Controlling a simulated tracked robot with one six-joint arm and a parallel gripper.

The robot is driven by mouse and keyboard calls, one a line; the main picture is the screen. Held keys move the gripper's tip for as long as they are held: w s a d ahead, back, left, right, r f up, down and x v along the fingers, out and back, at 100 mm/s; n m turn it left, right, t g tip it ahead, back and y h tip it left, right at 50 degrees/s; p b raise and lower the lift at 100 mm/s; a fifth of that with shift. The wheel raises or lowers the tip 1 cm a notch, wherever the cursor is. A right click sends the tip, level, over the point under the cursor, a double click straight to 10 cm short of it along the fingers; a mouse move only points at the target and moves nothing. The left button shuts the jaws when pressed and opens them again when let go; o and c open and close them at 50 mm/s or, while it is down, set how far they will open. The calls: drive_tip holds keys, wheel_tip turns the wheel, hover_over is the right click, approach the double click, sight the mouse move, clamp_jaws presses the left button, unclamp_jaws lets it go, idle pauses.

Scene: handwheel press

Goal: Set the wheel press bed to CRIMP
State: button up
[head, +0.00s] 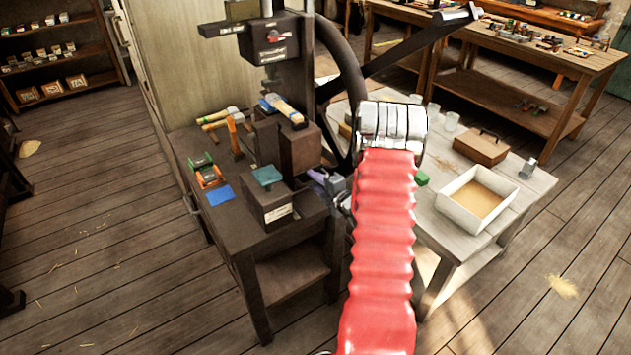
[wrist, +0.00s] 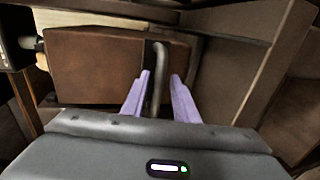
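The wheel press (head: 275,62) stands on a dark bench, with a dark upright column and a head carrying a small red part. Its large black handwheel (head: 345,65) is on the column's right side, partly hidden behind my arm. My gripper (head: 328,182) is low beside the press, right of the brown block. In the wrist view, its two lilac fingers (wrist: 160,90) are apart, with a grey curved bar (wrist: 157,72) between them. Gaps show on both sides of the bar. I cannot tell whether the bar belongs to the handwheel. No CRIMP marking is readable.
A brown block (head: 299,150), a labelled dark box (head: 270,207) and hammers (head: 222,115) are on the bench (head: 245,242). A pale table (head: 455,210) at right holds a white tray (head: 477,200) and a brown case (head: 481,147).

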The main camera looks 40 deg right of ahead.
drive_tip(key=shift+r, duration=0.2)
drive_tip(key=shift+s+r, duration=0.1)
drive_tip(key=shift+s, duration=0.6)
drive_tip(key=v, duration=1.2)
drive_tip(key=shift+s, duration=0.2)
